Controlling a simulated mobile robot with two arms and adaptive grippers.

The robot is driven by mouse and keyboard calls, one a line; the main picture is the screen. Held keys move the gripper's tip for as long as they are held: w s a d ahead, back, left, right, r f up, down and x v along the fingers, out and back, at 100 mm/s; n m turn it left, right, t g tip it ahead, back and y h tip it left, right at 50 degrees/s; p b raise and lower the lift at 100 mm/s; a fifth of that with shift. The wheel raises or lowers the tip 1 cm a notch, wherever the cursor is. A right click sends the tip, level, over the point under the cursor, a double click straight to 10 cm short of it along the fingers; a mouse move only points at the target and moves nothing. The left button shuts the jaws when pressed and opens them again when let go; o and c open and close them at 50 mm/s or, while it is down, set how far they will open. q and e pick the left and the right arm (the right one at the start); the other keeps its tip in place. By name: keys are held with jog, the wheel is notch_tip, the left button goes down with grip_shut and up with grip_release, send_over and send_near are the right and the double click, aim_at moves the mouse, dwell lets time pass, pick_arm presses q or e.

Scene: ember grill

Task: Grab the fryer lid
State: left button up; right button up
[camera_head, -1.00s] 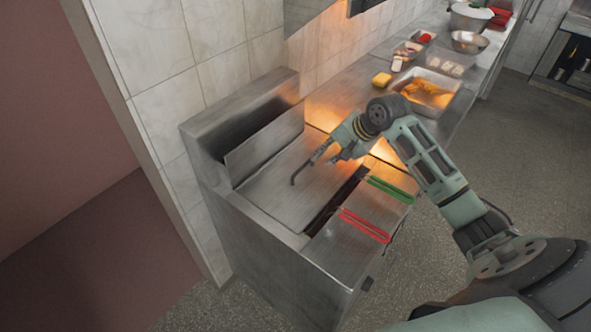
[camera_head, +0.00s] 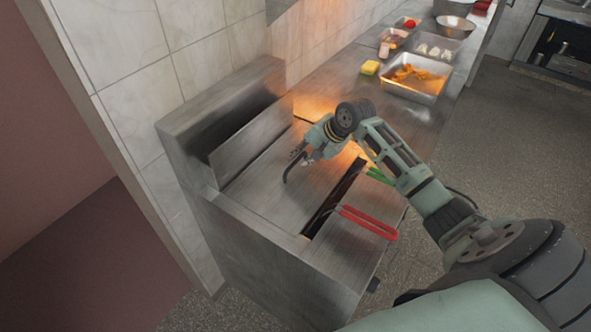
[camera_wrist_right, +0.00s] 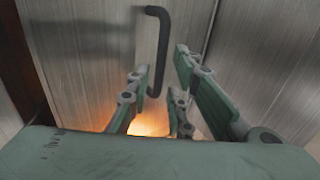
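The fryer lid (camera_head: 266,190) is a flat brushed-metal plate on top of the fryer, with a dark bent handle (camera_head: 287,173). In the right wrist view the black handle (camera_wrist_right: 158,45) stands out against the metal, its lower part in the gap between the fingers. My right gripper (camera_head: 303,157) is at the handle. In the right wrist view the gripper (camera_wrist_right: 163,80) is open, with a finger on either side of the handle and a visible gap. Contact with the handle cannot be told. My left gripper is in neither view.
Red basket handles (camera_head: 368,222) and green basket handles (camera_head: 379,175) lie at the fryer's front; my right arm partly hides the green ones. A raised metal back (camera_head: 222,108) and tiled wall stand behind. A food tray (camera_head: 416,82) and yellow block (camera_head: 370,67) are on the counter beyond.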

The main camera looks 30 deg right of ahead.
aim_at(299, 159)
jog(key=shift+p+x, duration=0.3)
jog(key=shift+x, duration=1.65)
jog(key=shift+s, duration=0.1)
grip_shut()
